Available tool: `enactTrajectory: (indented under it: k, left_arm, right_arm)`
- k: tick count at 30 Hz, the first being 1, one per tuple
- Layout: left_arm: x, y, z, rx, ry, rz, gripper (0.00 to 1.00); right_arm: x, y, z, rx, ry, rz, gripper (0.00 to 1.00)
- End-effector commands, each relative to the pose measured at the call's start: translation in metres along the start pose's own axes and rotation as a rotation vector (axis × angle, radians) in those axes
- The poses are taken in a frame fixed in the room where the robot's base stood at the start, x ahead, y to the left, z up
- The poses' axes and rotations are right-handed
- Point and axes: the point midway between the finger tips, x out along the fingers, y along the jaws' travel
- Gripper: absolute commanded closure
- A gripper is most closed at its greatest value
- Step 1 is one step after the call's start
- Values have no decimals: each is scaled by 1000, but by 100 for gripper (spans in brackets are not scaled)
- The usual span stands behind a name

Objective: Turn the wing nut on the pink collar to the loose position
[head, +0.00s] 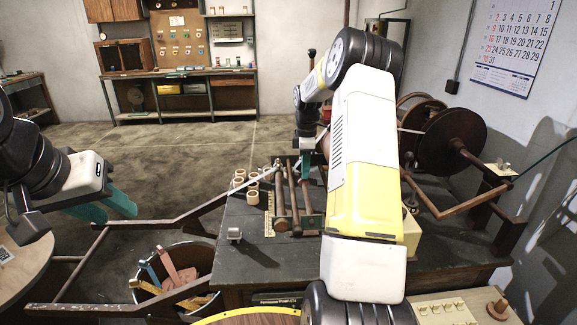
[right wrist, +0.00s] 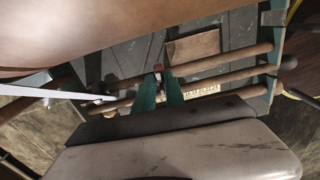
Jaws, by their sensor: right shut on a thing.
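My right gripper (right wrist: 158,80) points at the wooden rods of the winding stand, with its two teal fingers close together. A small reddish piece (right wrist: 158,68) sits at the fingertips; I take it for the wing nut, but it is too small to show its wings or its turn. The pink collar cannot be made out in either view. In the head view the right gripper (head: 305,170) is partly hidden by my right arm, above the stand's wooden rods (head: 281,204). My left gripper (head: 107,208) is open and empty, at the left, away from the bench.
The dark workbench (head: 245,262) carries several tape rolls (head: 253,184) left of the rods and a large brown reel (head: 452,140) at the right. A bin (head: 143,272) with coloured strips stands at the lower left. A round table (head: 22,270) is at the far left.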

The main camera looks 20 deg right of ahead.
Motion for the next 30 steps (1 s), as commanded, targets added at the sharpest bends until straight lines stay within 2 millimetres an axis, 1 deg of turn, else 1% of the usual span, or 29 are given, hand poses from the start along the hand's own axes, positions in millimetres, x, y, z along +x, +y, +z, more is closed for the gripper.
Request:
enactTrajectory:
  k: [7,19,20,22,30]
  left_arm:
    - [0,0,0,0,0,0,64]
    - [0,0,0,0,0,0,64]
    - [0,0,0,0,0,0,64]
    - [0,0,0,0,0,0,64]
    - [0,0,0,0,0,0,64]
  right_arm:
    - [0,0,1,-45,-1,0,100]
    - [0,0,1,-49,-1,0,100]
    - [0,0,1,-49,-1,0,82]
    - [0,0,1,-49,-1,0,68]
    - [0,0,0,-49,0,0,68]
